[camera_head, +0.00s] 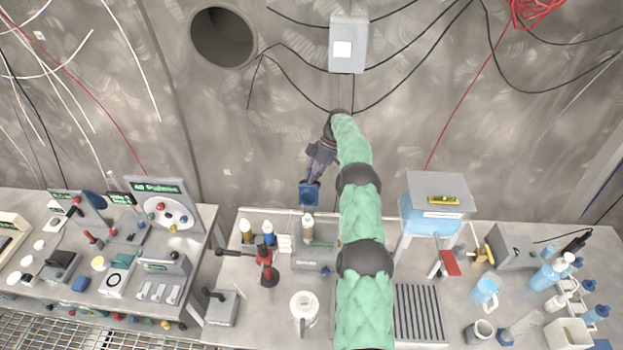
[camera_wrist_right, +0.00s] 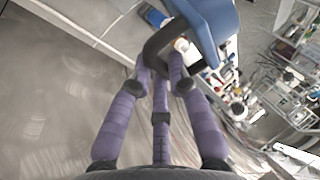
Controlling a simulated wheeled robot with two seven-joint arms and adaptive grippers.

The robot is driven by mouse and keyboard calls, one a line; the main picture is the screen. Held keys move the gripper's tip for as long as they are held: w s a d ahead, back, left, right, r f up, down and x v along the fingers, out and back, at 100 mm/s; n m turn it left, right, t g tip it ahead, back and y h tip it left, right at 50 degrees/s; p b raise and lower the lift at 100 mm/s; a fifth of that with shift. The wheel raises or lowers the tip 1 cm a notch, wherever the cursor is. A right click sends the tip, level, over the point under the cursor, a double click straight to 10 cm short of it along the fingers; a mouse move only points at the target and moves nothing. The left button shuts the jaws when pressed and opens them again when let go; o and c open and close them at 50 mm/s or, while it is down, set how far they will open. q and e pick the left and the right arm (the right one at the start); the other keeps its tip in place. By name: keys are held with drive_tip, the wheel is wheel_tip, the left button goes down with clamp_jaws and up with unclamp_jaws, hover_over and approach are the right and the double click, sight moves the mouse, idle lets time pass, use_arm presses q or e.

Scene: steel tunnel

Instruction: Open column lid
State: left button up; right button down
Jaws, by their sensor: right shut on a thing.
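My right gripper (camera_head: 311,180) reaches out at the end of the green-sleeved arm, near the wall behind the right bench. It is shut on the dark handle of a blue lid (camera_head: 309,195). In the right wrist view the purple fingers (camera_wrist_right: 163,75) close around the dark curved handle (camera_wrist_right: 158,44), with the blue lid (camera_wrist_right: 212,25) beyond it. Below the lid in the head view a brownish column-like bottle (camera_head: 307,227) stands by a grey device (camera_head: 313,259). Whether the lid touches anything below is not clear. My left gripper is not in view.
A red stand (camera_head: 267,268) and a white jug (camera_head: 304,308) stand on the right bench, left of my arm. A blue-and-white box (camera_head: 432,218) is to its right. A wall box (camera_head: 348,44) with cables hangs above. The wall around the gripper is clear.

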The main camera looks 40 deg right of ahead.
drive_tip(key=c, duration=1.1)
unclamp_jaws()
drive_tip(key=shift+d+r, duration=0.1)
drive_tip(key=shift+r, duration=0.05)
drive_tip(key=shift+c, duration=0.2)
wheel_tip(320, 180, up, 10)
